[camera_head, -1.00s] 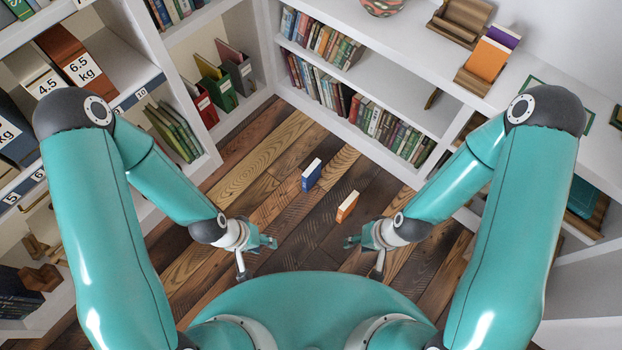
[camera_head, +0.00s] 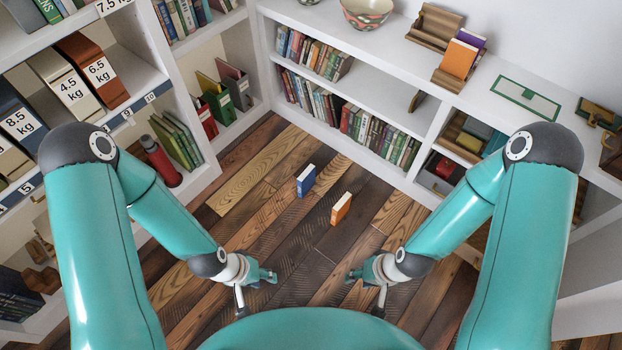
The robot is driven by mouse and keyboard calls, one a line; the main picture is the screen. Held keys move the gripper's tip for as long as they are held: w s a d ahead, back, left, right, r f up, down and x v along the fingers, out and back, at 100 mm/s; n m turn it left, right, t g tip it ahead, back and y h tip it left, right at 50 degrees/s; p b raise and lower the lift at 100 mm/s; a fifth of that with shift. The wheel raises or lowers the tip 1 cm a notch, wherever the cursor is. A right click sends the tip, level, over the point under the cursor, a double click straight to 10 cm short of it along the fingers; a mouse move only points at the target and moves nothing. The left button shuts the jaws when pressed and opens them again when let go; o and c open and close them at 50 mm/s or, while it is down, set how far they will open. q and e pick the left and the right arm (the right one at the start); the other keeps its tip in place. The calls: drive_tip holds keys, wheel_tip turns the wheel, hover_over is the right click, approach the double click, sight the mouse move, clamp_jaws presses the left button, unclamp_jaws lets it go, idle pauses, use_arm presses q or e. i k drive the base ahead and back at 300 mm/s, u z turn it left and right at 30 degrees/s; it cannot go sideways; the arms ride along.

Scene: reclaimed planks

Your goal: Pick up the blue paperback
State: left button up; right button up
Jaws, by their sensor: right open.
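The blue paperback (camera_head: 306,180) stands upright on the plank floor, near the middle of the view. An orange book (camera_head: 341,208) stands upright on the floor to its right and a little nearer to me. My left gripper (camera_head: 256,287) is low and empty, nearer to me than the blue paperback and to its left, apart from it. Its fingers look spread. My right gripper (camera_head: 367,284) is open and empty, nearer to me than the orange book and to its right. Neither gripper touches a book.
White shelves (camera_head: 370,86) with rows of books run along the back and right. A left shelf holds weight-labelled boxes (camera_head: 70,86) and a red bottle (camera_head: 160,160). An orange book (camera_head: 458,58) stands in a wooden holder on top. The floor around the two books is clear.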

sight(306, 181)
drive_tip(key=z, duration=0.1)
drive_tip(key=i, duration=0.8)
drive_tip(key=u, duration=0.6)
drive_tip(key=i, duration=0.75)
drive_tip(key=u, duration=0.55)
drive_tip(key=k, duration=0.75)
drive_tip(key=u, duration=0.25)
drive_tip(key=i, duration=0.75)
drive_tip(key=z, duration=0.15)
